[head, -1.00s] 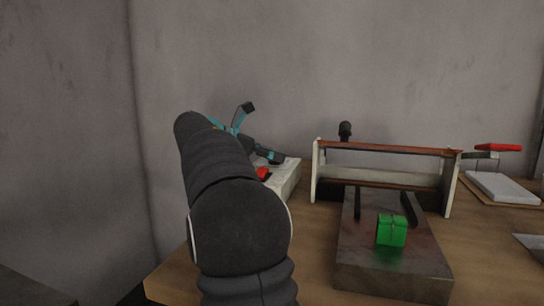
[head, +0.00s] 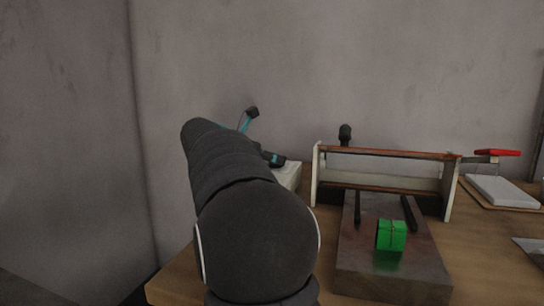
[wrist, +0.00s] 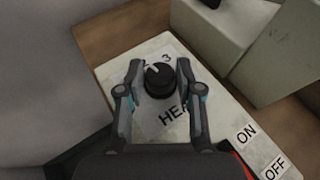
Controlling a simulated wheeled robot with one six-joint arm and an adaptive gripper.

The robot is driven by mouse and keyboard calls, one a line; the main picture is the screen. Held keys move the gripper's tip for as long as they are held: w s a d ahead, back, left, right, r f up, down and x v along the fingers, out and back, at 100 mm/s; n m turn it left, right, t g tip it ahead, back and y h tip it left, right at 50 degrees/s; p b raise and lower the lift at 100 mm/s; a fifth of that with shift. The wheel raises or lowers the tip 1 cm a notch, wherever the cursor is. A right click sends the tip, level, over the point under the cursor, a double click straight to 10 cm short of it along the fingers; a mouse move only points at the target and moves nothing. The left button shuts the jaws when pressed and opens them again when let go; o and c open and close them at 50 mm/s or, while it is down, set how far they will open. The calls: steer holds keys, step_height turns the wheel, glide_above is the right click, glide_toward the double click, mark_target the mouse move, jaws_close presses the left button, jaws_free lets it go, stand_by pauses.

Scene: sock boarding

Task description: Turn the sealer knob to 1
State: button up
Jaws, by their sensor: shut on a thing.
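The sealer's black round knob (wrist: 160,82) stands on a pale panel (wrist: 219,107) with a HEAT label below it. A white mark on the knob points up and slightly left in the wrist view. The digit 3 is printed above and right of the knob; another digit left of it is partly hidden. My gripper (wrist: 160,68) is shut on the knob, one finger on each side. In the head view, my arm hides the knob and most of the panel (head: 289,174).
ON and OFF labels (wrist: 246,135) lie at the panel's lower right, beside a red part. A pale frame with a reddish bar (head: 385,152) stands right of the panel. A green block (head: 391,236) sits on a dark plate (head: 385,283). A white slab (head: 502,191) lies far right.

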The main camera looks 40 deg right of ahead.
steer(key=shift+s+n+t, duration=0.1)
steer(key=shift+n+t, duration=1)
steer(key=shift+t, duration=0.2)
steer(key=o, duration=1.1)
steer(key=v, duration=1.2)
